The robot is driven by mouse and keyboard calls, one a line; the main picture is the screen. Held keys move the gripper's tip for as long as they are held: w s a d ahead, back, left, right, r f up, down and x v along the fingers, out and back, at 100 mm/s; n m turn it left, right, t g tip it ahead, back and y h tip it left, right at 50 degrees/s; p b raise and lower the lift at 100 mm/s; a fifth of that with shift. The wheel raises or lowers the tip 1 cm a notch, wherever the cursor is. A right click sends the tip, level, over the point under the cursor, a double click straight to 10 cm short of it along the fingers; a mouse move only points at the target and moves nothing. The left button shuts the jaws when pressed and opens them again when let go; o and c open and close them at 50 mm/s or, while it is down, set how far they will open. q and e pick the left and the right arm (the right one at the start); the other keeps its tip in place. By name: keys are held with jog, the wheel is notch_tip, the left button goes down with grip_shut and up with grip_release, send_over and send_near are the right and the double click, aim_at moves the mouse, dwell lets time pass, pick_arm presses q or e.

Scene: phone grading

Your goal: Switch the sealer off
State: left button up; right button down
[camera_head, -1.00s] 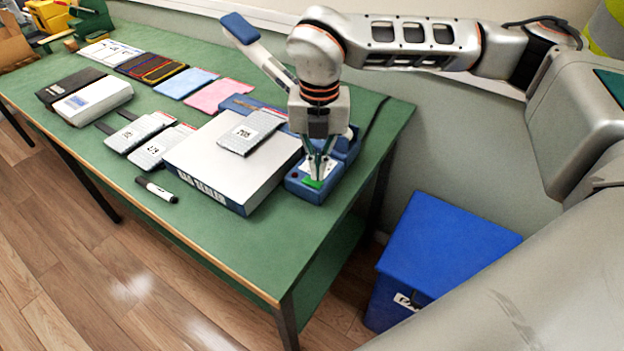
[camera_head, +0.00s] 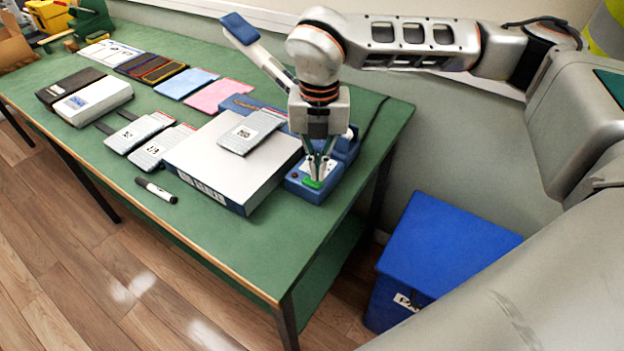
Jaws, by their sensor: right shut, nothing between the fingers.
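The sealer is a blue machine (camera_head: 306,193) near the table's right end, with a raised arm that ends in a blue pad (camera_head: 238,27). A green switch (camera_head: 313,183) and a small red spot show on its front top. My right gripper (camera_head: 316,178) points down at the green switch, shut and empty, with its fingertips at or just above it. I cannot tell whether they touch. The gripper and wrist hide part of the sealer's body. My left gripper is not in view.
A white box (camera_head: 215,175) with a labelled pouch (camera_head: 252,131) on top stands left of the sealer. Two more pouches, a marker (camera_head: 156,190) and coloured sheets lie farther left on the green table (camera_head: 230,250). A blue lidded bin (camera_head: 445,245) stands on the floor at right.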

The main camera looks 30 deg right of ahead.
aim_at(318, 183)
jog(key=shift+f+b, duration=0.65)
jog(key=shift+f, duration=0.6)
dwell(0.5)
jog(key=shift+r, duration=0.1)
jog(key=shift+r+p, duration=1.4)
jog(key=shift+r, duration=0.65)
jog(key=shift+r+p, duration=0.9)
jog(key=shift+r, duration=0.55)
jog(key=shift+f, duration=0.1)
